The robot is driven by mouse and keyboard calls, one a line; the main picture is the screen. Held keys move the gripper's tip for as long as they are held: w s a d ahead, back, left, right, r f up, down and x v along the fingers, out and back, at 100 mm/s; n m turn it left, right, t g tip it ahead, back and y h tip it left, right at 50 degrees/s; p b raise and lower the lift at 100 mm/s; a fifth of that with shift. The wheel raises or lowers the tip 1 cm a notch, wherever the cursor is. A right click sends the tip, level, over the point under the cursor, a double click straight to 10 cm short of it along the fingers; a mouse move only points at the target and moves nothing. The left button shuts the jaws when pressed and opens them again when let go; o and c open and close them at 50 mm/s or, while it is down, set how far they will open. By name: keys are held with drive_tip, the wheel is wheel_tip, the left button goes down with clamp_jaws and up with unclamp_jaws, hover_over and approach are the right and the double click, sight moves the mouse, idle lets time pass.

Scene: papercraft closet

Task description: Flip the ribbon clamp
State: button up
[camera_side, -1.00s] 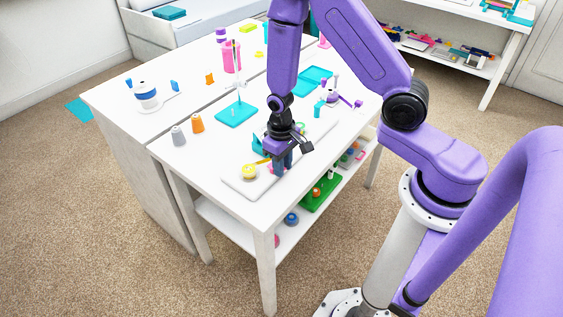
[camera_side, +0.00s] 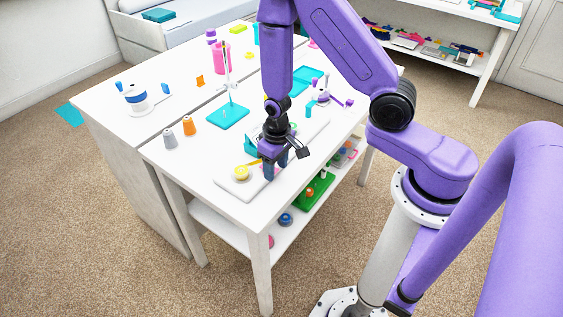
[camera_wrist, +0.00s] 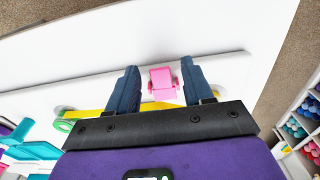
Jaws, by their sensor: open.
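A small pink piece (camera_wrist: 162,84), which I take to be the ribbon clamp, shows in the wrist view on a yellow strip (camera_wrist: 88,113) along a white board (camera_wrist: 225,88). My gripper (camera_wrist: 159,67) is open, with one dark blue finger on each side of the pink piece. A gap shows on both sides, narrower on the right. In the side view my gripper (camera_side: 275,172) points down over the board near the table's front edge, beside a yellow round piece (camera_side: 241,173). The pink piece is hidden there behind the gripper.
On the white table (camera_side: 205,185) stand grey (camera_side: 169,139) and orange (camera_side: 189,126) cones and a teal plate with a thin post (camera_side: 228,117). A teal block (camera_side: 251,147) is close to my gripper. A green tray (camera_side: 313,190) is on the shelf below.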

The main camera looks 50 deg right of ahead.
drive_tip(key=shift+w+g, duration=0.15)
drive_tip(key=shift+g, duration=0.15)
drive_tip(key=shift+w+r+g, duration=0.2)
drive_tip(key=shift+w+g, duration=0.05)
drive_tip(key=shift+g, duration=0.85)
drive_tip(key=shift+w+r+g, duration=0.2)
drive_tip(key=shift+w+g, duration=0.05)
drive_tip(key=shift+g, duration=0.85)
drive_tip(key=v, duration=1.8)
drive_tip(key=s+a+r+n+t+h, duration=0.1)
drive_tip(key=s+a+r+n, duration=0.15)
drive_tip(key=s, duration=0.35)
drive_tip(key=s+a+r+n+t, duration=0.1)
drive_tip(key=s+a+n, duration=0.1)
drive_tip(key=s+n, duration=0.35)
drive_tip(key=s+d+n+t, duration=0.1)
drive_tip(key=s+n, duration=0.1)
drive_tip(key=s, duration=0.6)
drive_tip(key=s+d+n+t+y, duration=0.1)
drive_tip(key=s+n, duration=0.1)
drive_tip(key=s, duration=0.7)
drive_tip(key=shift+d+r+n+t, duration=0.3)
drive_tip(key=shift+r, duration=0.05)
